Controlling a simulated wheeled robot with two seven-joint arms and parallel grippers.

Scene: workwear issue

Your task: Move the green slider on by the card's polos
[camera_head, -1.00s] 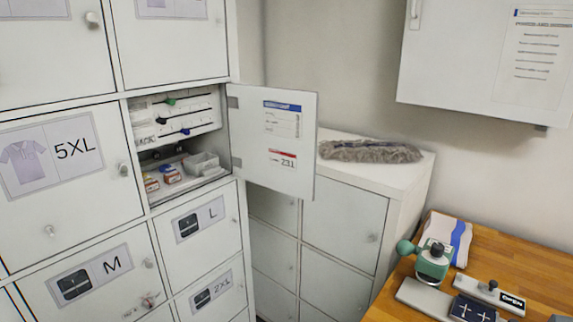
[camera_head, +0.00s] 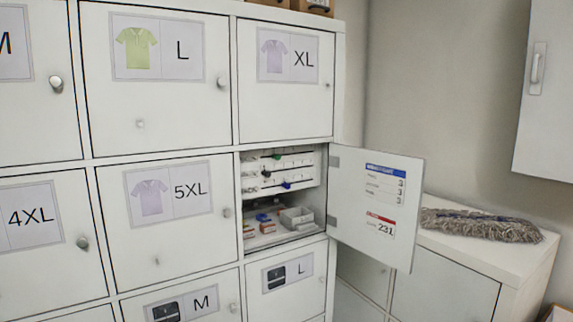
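The open locker compartment (camera_head: 282,232) holds a white slider panel (camera_head: 306,161) with several rows of marks. The green slider (camera_head: 277,156) sits on the top row, left of the middle. A dark slider (camera_head: 266,174) is on the row below, and a blue slider (camera_head: 286,185) is on the lowest row. A card with a blue header (camera_head: 385,184) hangs inside the open door (camera_head: 402,167). Its right column seems to show 3 on several lines; the words are too small to read. Neither of my grippers is in view.
Below the panel are a grey bin (camera_head: 296,217) and small boxes. A red-headed card (camera_head: 380,227) on the door reads 231. The door stands out to the right. A grey fluffy duster (camera_head: 480,225) lies on the low cabinet. Closed locker doors surround the compartment.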

